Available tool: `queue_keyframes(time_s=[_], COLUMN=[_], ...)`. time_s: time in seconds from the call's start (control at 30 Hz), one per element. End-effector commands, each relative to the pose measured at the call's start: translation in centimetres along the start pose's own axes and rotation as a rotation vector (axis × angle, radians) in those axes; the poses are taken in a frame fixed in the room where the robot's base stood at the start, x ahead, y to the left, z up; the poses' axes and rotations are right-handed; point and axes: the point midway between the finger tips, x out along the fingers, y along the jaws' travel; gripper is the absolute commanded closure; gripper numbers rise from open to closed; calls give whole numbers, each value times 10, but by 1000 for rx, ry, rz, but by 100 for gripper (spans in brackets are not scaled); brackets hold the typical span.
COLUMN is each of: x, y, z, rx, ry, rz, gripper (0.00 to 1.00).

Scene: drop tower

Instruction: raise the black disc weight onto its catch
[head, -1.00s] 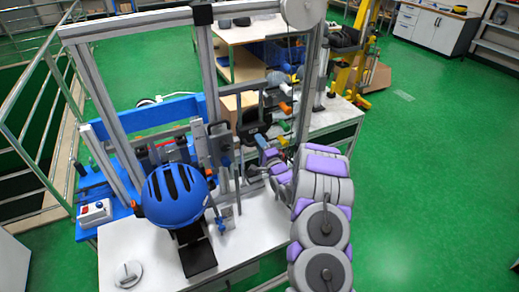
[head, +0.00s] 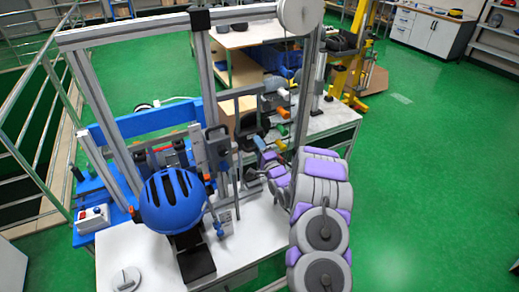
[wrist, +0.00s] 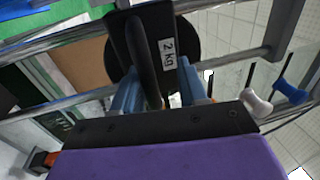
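The black disc weight (wrist: 192,42) shows in the wrist view behind a black bracket marked "2 kg" (wrist: 167,48). An upright black handle bar (wrist: 143,60) stands in front of it. My gripper (wrist: 158,90) has its two blue-grey fingers apart, one on each side of the handle. I see no clear contact between the fingers and the bar. In the head view the dark weight (head: 252,124) sits low in the metal frame, and my arm reaches toward it from the right. The fingertips are largely hidden there. I cannot make out the catch.
The metal tower frame (head: 203,75) with a pulley (head: 299,14) rises around the weight. Coloured handles (head: 281,130) stand close to my arm. The green floor at right is clear.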

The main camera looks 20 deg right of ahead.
Motion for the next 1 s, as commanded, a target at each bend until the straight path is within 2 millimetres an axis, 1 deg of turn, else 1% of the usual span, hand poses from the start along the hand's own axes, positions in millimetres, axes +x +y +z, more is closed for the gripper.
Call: queue_keyframes(time_s=[0.13, 0.27, 0.5, 0.7, 0.9, 1.0], x=[-9, -27, -79, -119, -150, -160], y=[0, 0, 2, 2, 3, 3], z=[-1, -2, -3, -2, -2, -2], rx=[1, 2, 3, 3, 1, -1], ry=[1, 3, 4, 4, 2, 2], rz=[1, 2, 7, 6, 6, 2], gripper=[62, 62, 62, 62, 62, 62])
